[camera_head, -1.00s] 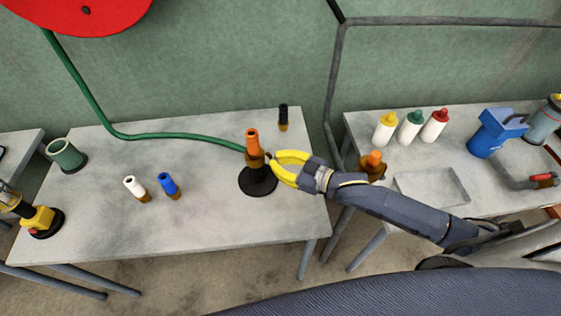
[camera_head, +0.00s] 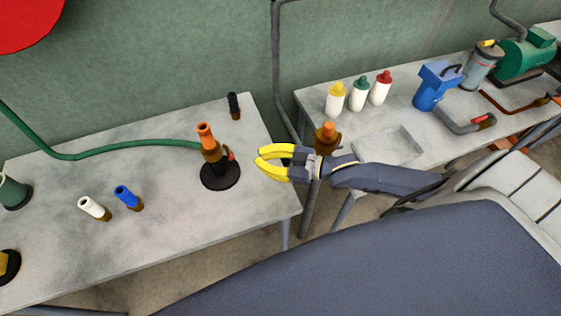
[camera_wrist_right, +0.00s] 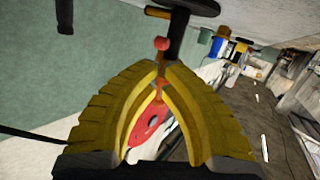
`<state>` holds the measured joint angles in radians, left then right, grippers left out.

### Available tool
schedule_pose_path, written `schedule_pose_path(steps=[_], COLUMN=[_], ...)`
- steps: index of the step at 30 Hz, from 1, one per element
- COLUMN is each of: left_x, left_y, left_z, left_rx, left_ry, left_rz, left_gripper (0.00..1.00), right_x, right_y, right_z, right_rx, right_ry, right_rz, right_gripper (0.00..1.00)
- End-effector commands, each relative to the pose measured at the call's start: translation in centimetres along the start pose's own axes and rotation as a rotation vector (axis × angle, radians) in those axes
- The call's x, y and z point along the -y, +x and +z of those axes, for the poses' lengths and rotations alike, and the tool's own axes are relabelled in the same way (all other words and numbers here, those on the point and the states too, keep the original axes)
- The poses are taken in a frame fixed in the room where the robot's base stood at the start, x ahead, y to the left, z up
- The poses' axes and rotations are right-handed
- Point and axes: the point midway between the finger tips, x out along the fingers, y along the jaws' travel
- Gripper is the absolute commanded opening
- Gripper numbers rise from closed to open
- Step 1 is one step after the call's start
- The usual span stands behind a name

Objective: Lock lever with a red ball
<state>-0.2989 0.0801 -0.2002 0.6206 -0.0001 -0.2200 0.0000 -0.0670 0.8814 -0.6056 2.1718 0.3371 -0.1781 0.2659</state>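A burner with an orange top (camera_head: 207,134) stands upright on a round black base (camera_head: 220,175) near the right end of the left table. A small red lever end (camera_head: 231,155) sticks out on its right side. In the right wrist view the red ball (camera_wrist_right: 161,43) sits on a thin stalk just beyond the yellow fingertips. My right gripper (camera_head: 260,157) is to the right of the burner, apart from it. Its fingers are a narrow gap apart, with the stalk visible between the tips (camera_wrist_right: 160,68) in the wrist view. My left gripper is out of view.
A green hose (camera_head: 80,155) runs to the burner. The right table holds several bottles, a tray (camera_head: 380,150) and a blue container (camera_head: 436,85).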

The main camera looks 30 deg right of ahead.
Motion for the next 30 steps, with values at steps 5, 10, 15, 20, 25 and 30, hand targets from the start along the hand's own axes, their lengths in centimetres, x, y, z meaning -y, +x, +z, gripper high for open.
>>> schedule_pose_path(steps=[5,10,15,20,25,30], left_x=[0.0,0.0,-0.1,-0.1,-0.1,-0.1], left_y=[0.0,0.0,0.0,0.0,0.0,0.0], left_z=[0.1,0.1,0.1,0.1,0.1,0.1], left_rx=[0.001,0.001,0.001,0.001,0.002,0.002], left_ry=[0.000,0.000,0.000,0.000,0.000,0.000], left_rz=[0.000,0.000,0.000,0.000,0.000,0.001], left_gripper=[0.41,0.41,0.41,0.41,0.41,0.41], right_x=[0.1,0.0,0.0,0.0,0.4,1.4], right_y=[-2.5,-4.0,-4.9,-5.2,-5.0,-4.1], right_z=[0.5,0.7,0.8,0.8,1.1,2.5], right_rx=[0.003,0.002,0.000,0.000,0.016,0.097], right_ry=[0.000,0.000,0.000,-0.001,-0.021,-0.093], right_rz=[0.000,0.000,0.000,0.000,0.020,0.103], right_gripper=[0.00,0.00,0.00,0.00,0.00,0.00])
